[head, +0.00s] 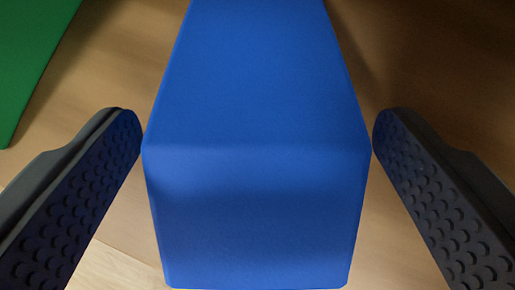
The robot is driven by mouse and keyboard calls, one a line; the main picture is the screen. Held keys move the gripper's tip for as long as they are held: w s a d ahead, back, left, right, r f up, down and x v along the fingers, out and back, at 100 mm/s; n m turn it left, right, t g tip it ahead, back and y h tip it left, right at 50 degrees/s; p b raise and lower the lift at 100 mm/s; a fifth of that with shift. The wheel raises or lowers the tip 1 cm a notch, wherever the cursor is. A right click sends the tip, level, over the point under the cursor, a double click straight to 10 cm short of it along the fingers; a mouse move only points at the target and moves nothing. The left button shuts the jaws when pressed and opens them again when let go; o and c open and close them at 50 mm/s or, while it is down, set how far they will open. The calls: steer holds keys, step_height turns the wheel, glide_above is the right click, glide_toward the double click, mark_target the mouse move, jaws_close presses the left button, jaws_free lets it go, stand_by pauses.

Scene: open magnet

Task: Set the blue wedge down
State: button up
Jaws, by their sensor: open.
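The blue wedge (255,130) fills the middle of the head view, its top face narrowing away toward the upper edge and its near face below. It appears to rest on the wooden surface (415,70), though its base is partly out of frame. My gripper (257,135) is open, with one dark studded finger on each side of the wedge. The fingertips are close to the wedge's sides near its front top edge. I cannot tell for sure whether either tip touches it. The far end of the wedge is cut off by the frame.
A green object (30,55) stands at the upper left, apart from the wedge and beyond the left finger. The wooden surface to the right of the wedge is clear in view. A lighter patch of wood shows at the lower left.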

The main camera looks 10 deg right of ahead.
mark_target(259, 182)
steer(key=shift+v, duration=2.6)
